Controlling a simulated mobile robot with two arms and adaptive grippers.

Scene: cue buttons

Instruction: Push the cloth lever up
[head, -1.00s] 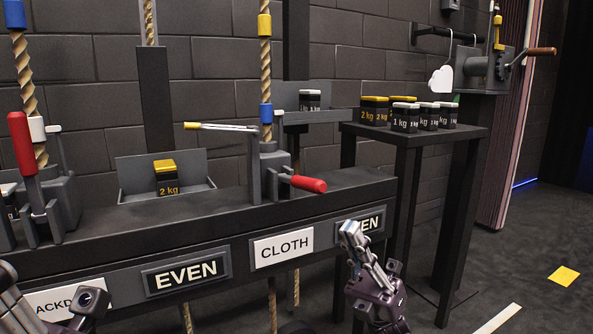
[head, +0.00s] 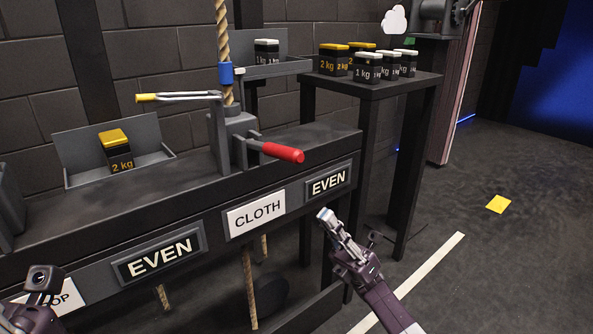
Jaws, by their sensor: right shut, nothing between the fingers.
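The cloth lever has a red handle (head: 282,152) that sticks out to the right and slightly down from its grey bracket (head: 232,138) on the dark rail. The white CLOTH sign (head: 255,215) is on the rail's front, below the lever. My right gripper (head: 326,216) is shut and empty, in front of the rail, below and right of the red handle and apart from it. My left gripper (head: 40,280) shows only partly at the lower left corner, and its fingers cannot be made out clearly.
A rope with a blue band (head: 226,75) rises from the lever bracket, with a yellow-tipped metal bar (head: 180,97) beside it. A tray (head: 70,183) holds a 2 kg weight (head: 116,152). Several weights stand on a black table (head: 372,88) at the right. EVEN signs (head: 158,256) flank the CLOTH sign.

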